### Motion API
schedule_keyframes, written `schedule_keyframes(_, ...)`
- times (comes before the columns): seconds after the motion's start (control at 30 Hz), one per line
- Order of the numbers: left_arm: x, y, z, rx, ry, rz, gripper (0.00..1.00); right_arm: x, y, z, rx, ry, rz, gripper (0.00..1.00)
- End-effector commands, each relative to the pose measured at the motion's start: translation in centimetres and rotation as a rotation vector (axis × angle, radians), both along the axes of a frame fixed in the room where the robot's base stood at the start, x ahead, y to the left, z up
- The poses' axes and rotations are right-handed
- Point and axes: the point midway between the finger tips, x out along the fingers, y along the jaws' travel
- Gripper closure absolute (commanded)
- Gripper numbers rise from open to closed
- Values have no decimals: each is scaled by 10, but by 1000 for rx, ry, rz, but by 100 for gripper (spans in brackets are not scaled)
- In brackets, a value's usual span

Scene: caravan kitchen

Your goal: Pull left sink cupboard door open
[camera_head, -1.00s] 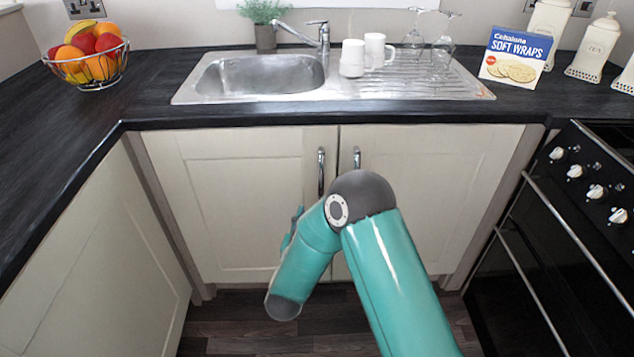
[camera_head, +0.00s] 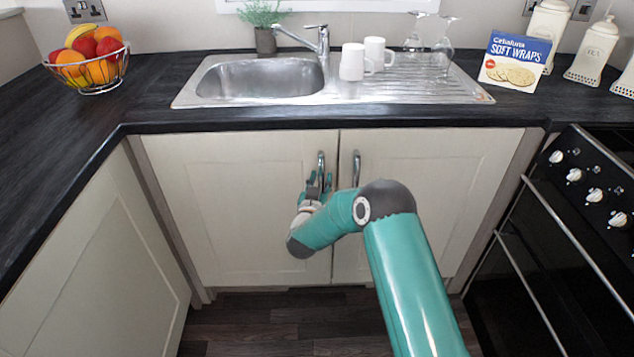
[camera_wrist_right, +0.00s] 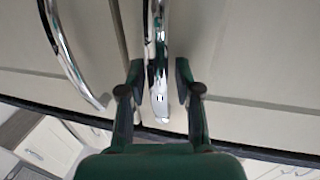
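The left sink cupboard door (camera_head: 230,205) is cream and shut, flush beside the right door (camera_head: 430,190). Its upright chrome handle (camera_head: 321,161) is near its upper right edge. My right gripper (camera_head: 319,180) is at the lower part of this handle. In the right wrist view, the open fingers of my right gripper (camera_wrist_right: 158,80) stand either side of the handle (camera_wrist_right: 156,45), with a small gap on each side. The right door's handle (camera_wrist_right: 72,55) is outside the fingers, to the left in that view. My left gripper is not in view.
A dark worktop (camera_head: 230,118) with a steel sink (camera_head: 260,75) overhangs the doors. The black oven (camera_head: 560,240) stands at the right, another cream cupboard (camera_head: 100,260) at the left. The floor (camera_head: 270,320) in front is clear.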

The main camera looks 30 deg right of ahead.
Motion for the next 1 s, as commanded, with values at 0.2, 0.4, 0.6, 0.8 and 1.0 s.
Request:
schedule_keyframes(0.2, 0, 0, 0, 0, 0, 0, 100, 0, 0, 0, 1, 1, 0, 67)
schedule_keyframes(0.4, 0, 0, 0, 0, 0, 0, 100, 0, 0, 0, 0, 0, 0, 99)
schedule_keyframes(0.6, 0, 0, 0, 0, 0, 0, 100, 1, 1, 0, 0, 0, 2, 100)
schedule_keyframes(0.8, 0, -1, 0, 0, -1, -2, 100, 2, 13, 0, 1, 1, 8, 100)
schedule_keyframes(1.0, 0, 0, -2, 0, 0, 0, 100, 5, 18, -1, 1, 1, 9, 100)
